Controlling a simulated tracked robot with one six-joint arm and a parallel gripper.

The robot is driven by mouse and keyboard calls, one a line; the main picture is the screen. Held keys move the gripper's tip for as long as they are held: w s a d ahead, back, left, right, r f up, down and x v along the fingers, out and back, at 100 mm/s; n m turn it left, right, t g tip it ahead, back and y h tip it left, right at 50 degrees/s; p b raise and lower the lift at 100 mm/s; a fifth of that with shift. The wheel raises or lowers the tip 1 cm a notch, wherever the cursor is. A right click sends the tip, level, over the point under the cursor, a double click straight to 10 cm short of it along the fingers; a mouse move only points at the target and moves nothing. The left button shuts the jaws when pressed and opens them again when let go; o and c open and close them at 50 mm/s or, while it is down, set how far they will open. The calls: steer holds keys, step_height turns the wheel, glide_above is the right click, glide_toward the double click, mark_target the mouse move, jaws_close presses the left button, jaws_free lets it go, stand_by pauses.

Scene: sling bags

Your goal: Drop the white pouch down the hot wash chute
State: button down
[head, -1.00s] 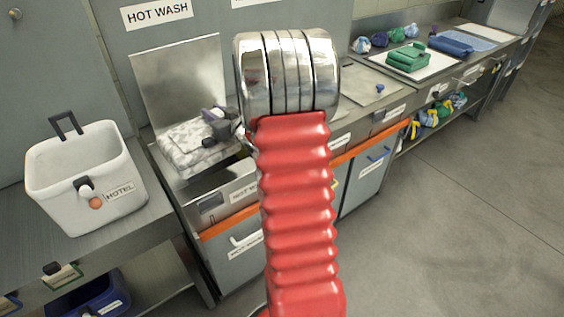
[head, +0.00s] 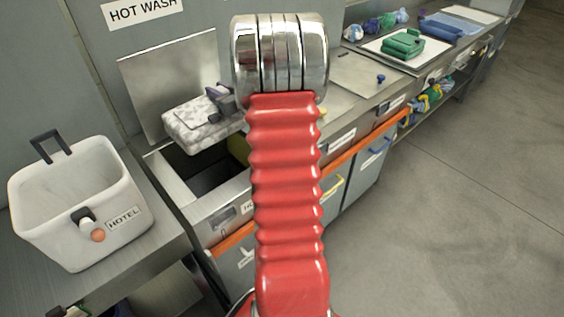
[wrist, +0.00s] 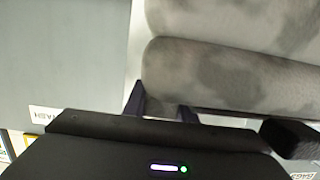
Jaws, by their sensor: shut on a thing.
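The white pouch (head: 190,128), mottled with grey, hangs in my gripper (head: 219,101) in the head view. The gripper is shut on its right side, and my arm hides part of the wrist. In the wrist view the pouch (wrist: 235,75) fills the upper right, with the dark fingers (wrist: 162,106) at its lower edge. The hot wash chute (head: 180,193) is an open, dark square hole in the steel counter under the pouch. Its raised steel lid (head: 165,75) stands behind, below the HOT WASH sign (head: 142,10). The pouch appears above the hole, apart from its rim.
A white HOTEL basket (head: 80,205) with a dark handle stands on the left counter. Further along the right counter are a green folded bag (head: 403,44) on a white board, several rolled bags, and a blue bag (head: 447,30). The floor at right is clear.

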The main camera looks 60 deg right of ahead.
steer(key=shift+s+d, duration=0.35)
steer(key=shift+d, duration=0.05)
steer(key=shift+s+f, duration=0.15)
steer(key=shift+f, duration=2.8)
steer(key=c, duration=1.4)
jaws_free()
steer(key=shift+s, duration=0.1)
steer(key=v, duration=1.3)
steer(key=shift+s+a+f, duration=0.1)
steer(key=shift+s+a, duration=0.05)
steer(key=shift+s, duration=0.15)
